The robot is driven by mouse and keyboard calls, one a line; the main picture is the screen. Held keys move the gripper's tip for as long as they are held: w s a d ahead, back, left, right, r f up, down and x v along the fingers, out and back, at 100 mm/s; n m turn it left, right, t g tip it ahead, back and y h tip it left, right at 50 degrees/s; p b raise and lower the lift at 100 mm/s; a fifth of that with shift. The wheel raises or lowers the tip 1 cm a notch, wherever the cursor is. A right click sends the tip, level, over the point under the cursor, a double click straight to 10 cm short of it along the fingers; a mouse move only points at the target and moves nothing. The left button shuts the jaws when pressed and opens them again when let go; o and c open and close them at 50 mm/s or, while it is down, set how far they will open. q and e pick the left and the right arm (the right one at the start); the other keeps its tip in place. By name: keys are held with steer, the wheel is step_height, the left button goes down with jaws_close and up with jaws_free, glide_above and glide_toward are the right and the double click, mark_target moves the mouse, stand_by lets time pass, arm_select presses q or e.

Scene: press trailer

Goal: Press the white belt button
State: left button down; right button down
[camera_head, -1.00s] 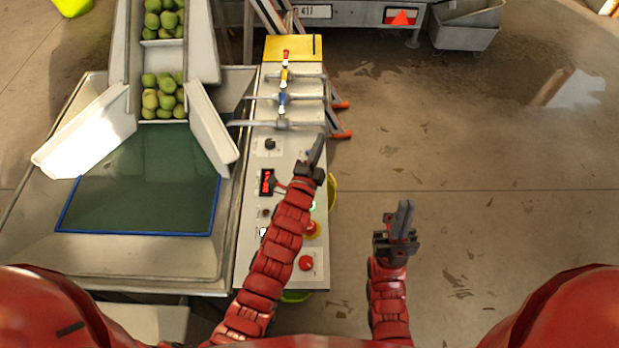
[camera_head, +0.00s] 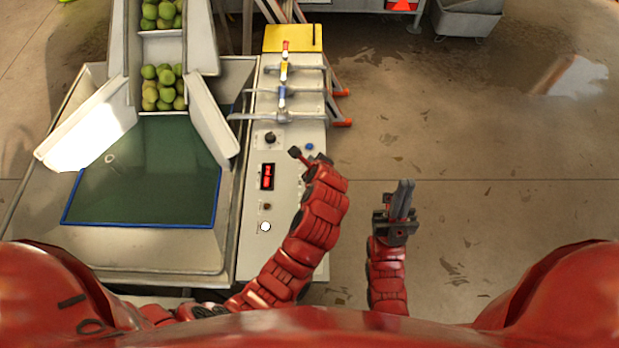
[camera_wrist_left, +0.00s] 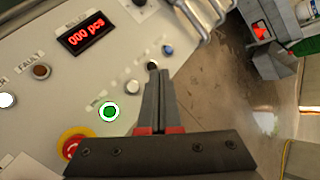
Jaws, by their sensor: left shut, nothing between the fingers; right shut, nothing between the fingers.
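A bright white round button (camera_head: 265,226) sits low on the left side of the grey control panel (camera_head: 249,187); it also shows at the left edge of the left wrist view (camera_wrist_left: 8,100). A second, duller whitish button (camera_wrist_left: 133,87) is beside the lit green button (camera_wrist_left: 109,111). I cannot read which is labelled belt. My left gripper (camera_head: 296,153) is shut and empty over the panel's upper part, right of the display and up from the bright white button. In the wrist view its fingertips (camera_wrist_left: 154,72) are just right of the duller button. My right gripper (camera_head: 404,188) is shut, empty, over the floor.
The red display (camera_head: 267,177), brown fault button (camera_wrist_left: 41,71), blue button (camera_head: 309,147) and red emergency stop (camera_wrist_left: 72,145) share the panel. Valve handles (camera_head: 283,92) stand at its far end. A green conveyor belt (camera_head: 150,172) lies left. Floor to the right is open.

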arm_select(q)
step_height(320, 180, down, 7)
steer(key=b, duration=0.6)
steer(key=shift+r, duration=0.2)
steer(key=shift+f, duration=1.05)
steer(key=shift+f, duration=0.2)
stand_by(0.8)
steer(key=shift+f, duration=0.25)
